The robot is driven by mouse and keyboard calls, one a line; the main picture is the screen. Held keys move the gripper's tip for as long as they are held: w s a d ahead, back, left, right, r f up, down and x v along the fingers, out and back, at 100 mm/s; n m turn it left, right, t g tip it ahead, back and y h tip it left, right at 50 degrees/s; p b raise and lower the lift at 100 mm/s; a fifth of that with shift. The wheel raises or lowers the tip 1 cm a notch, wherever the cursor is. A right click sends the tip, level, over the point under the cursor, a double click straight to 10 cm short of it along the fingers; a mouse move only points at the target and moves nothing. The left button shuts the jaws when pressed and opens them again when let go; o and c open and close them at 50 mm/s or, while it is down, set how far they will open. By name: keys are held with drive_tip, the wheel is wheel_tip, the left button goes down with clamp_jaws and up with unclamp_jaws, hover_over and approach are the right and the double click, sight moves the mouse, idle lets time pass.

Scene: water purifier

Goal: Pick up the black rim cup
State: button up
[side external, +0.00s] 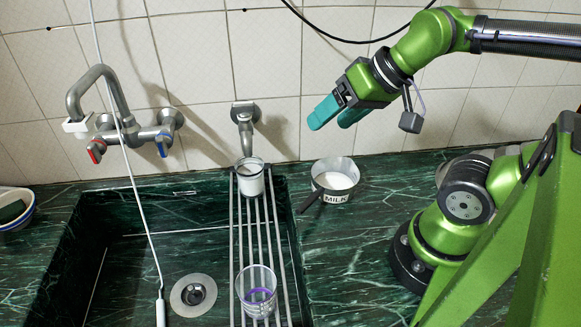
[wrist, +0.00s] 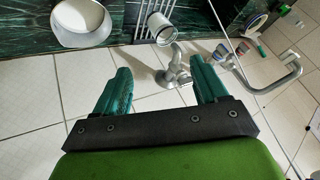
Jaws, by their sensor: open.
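A small cup (side external: 250,180) with a dark rim and whitish body stands at the back end of the metal rack, below the wall spout. It looks like the black rim cup. The same cup shows in the wrist view (wrist: 161,30) at top centre, beyond the fingertips. My gripper (side external: 336,118) is raised in front of the tiled wall, above and to the right of the cup, well apart from it. Its two teal fingers are spread and empty; they also show in the wrist view (wrist: 160,66).
A metal pot labelled MILK (side external: 336,181) stands on the green counter right of the cup. A clear glass with a purple ring (side external: 258,292) stands at the rack's front. A wall spout (side external: 245,117) is close behind the cup. A tap (side external: 98,92) and hanging hose are at left.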

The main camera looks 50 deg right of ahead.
sight(247, 163)
drive_tip(key=o, duration=0.3)
drive_tip(key=shift+o, duration=0.2)
drive_tip(key=w+a+f+n+g+h, duration=0.1)
drive_tip(key=w+a+n+g+h, duration=0.3)
drive_tip(key=w+n, duration=0.6)
drive_tip(key=w+a+f+n+g+h, duration=0.25)
drive_tip(key=w+a+n, duration=0.55)
drive_tip(key=n, duration=0.4)
drive_tip(key=shift+g, duration=0.35)
drive_tip(key=x, duration=0.5)
drive_tip(key=d+x, duration=0.1)
drive_tip(key=x, duration=0.9)
drive_tip(key=shift+w+d+r, duration=0.1)
drive_tip(key=shift+w+d, duration=0.15)
drive_tip(key=shift+d, duration=0.2)
